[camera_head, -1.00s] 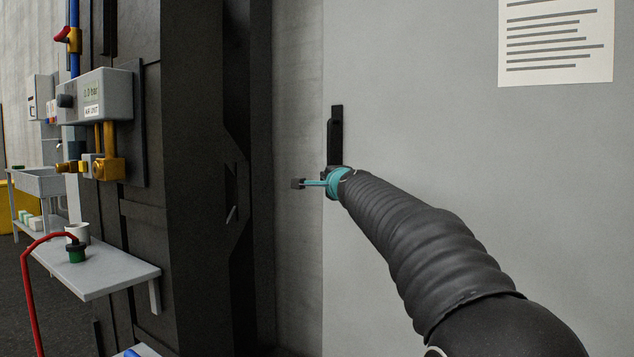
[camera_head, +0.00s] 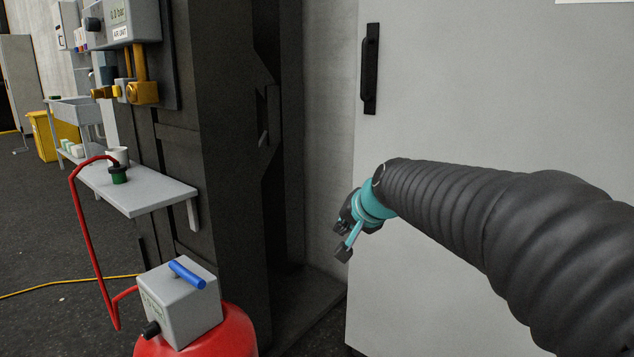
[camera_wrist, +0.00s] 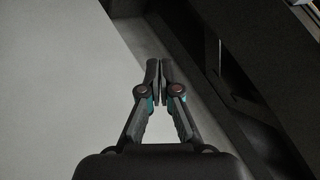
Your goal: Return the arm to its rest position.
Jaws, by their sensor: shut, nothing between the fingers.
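My gripper (camera_head: 346,246) is at the end of my black-sleeved arm in the head view, right of the middle. It points down and to the left in front of the light grey cabinet (camera_head: 440,110), below its black handle (camera_head: 370,68), and is apart from the handle. In the wrist view my gripper's fingers (camera_wrist: 159,80) are together with nothing between them. The cabinet's pale face (camera_wrist: 55,70) fills the left of that view.
A dark steel column (camera_head: 225,150) stands left of my arm. A grey shelf (camera_head: 140,190) holds a white cup and a green-black plug on a red hose. A red tank (camera_head: 215,335) with a grey box (camera_head: 180,300) stands at the lower left. Open floor (camera_head: 40,230) lies further left.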

